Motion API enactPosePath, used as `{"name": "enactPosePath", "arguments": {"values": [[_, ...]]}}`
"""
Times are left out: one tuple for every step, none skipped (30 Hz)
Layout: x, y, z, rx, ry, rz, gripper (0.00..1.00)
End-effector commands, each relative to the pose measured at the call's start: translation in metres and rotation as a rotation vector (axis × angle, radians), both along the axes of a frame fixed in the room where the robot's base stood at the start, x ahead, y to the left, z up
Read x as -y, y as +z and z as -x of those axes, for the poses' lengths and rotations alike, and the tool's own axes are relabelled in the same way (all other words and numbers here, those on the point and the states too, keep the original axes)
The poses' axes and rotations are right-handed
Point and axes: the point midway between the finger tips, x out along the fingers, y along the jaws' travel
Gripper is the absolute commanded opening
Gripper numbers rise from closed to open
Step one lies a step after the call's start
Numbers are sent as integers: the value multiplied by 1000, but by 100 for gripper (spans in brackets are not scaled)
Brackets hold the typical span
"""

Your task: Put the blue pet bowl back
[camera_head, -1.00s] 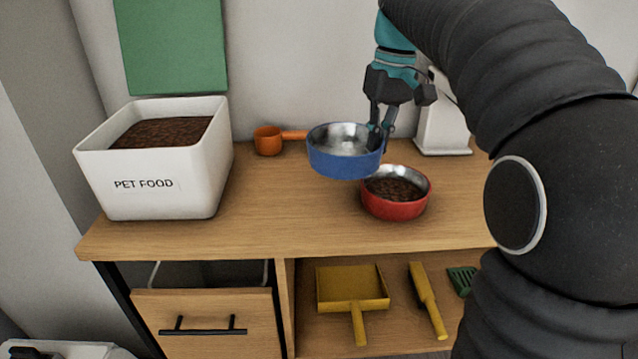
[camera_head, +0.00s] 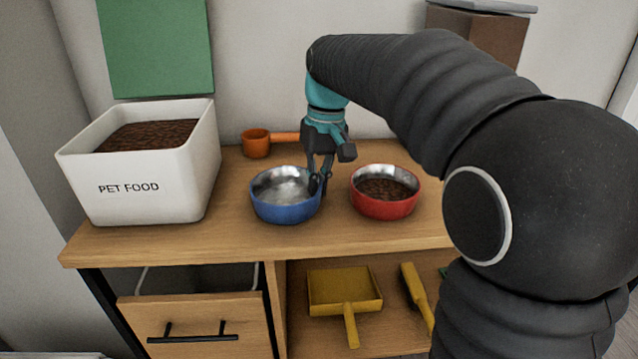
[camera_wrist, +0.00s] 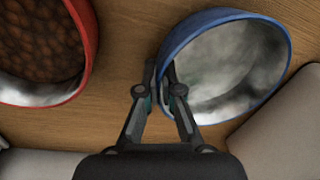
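The blue pet bowl (camera_head: 284,210) is empty, with a shiny metal inside. In the head view it is at the worktop, left of the red bowl (camera_head: 386,205), which holds brown food. My gripper (camera_head: 318,185) points down at the blue bowl's right rim. In the wrist view the blue bowl (camera_wrist: 228,70) has its near rim between my two fingertips (camera_wrist: 166,85), which are closed on it. The red bowl (camera_wrist: 85,45) shows at the left there, apart from the fingers. I cannot tell whether the blue bowl's base touches the wood.
A white pet food bin (camera_head: 150,175) full of kibble stands left on the wooden worktop (camera_head: 330,236). An orange scoop (camera_head: 257,143) lies behind the blue bowl. Below are an open drawer (camera_head: 195,325), a yellow dustpan (camera_head: 345,290) and a yellow brush (camera_head: 416,298).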

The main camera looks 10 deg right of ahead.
Motion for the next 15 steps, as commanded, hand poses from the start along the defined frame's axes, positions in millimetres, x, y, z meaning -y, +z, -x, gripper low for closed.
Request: {"name": "enactPosePath", "arguments": {"values": [[0, 0, 0, 2, 0, -1, 0], [0, 1, 0, 2, 0, -1, 0], [0, 1, 0, 2, 0, -1, 0], [0, 1, 0, 2, 0, -1, 0], [0, 1, 0, 2, 0, -1, 0], [0, 0, 0, 1, 0, 0, 0], [0, 0, 0, 1, 0, 0, 0], [0, -1, 0, 1, 0, 0, 0], [0, -2, 0, 1, 0, 0, 6], [0, -1, 0, 1, 0, 0, 13], [0, -1, 0, 1, 0, 0, 21], [0, -1, 0, 1, 0, 0, 31], [0, -1, 0, 1, 0, 0, 31], [0, -1, 0, 1, 0, 0, 31], [0, -1, 0, 1, 0, 0, 31]]}}
